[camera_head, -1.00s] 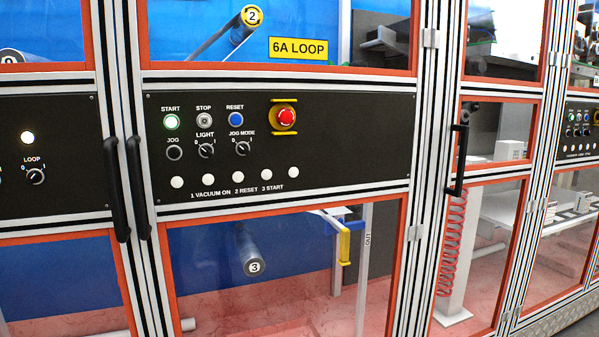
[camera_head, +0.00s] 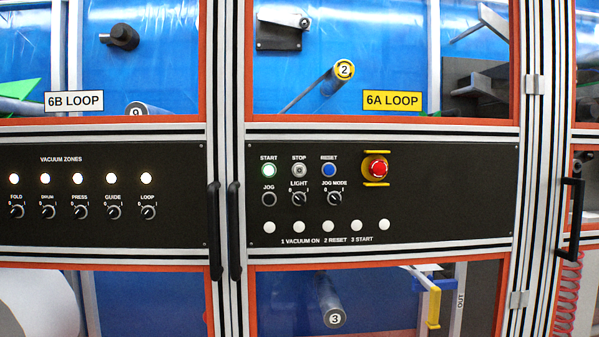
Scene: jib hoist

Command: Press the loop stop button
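The 6A loop control panel (camera_head: 440,215) is a black plate in the middle right of the head view, under a yellow "6A LOOP" sign (camera_head: 392,100). Its stop button (camera_head: 299,171) is small and grey, under the label STOP. It sits between the lit green-white start button (camera_head: 268,171) and the blue reset button (camera_head: 329,170). A red emergency stop button (camera_head: 376,169) on a yellow mount is to their right. Neither of my grippers is in view.
A second black panel (camera_head: 100,225) with vacuum zone knobs and lit lamps is at the left, under a "6B LOOP" sign (camera_head: 74,101). Black door handles stand between the panels (camera_head: 235,232) and at the right (camera_head: 570,218). Nothing blocks the panel front.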

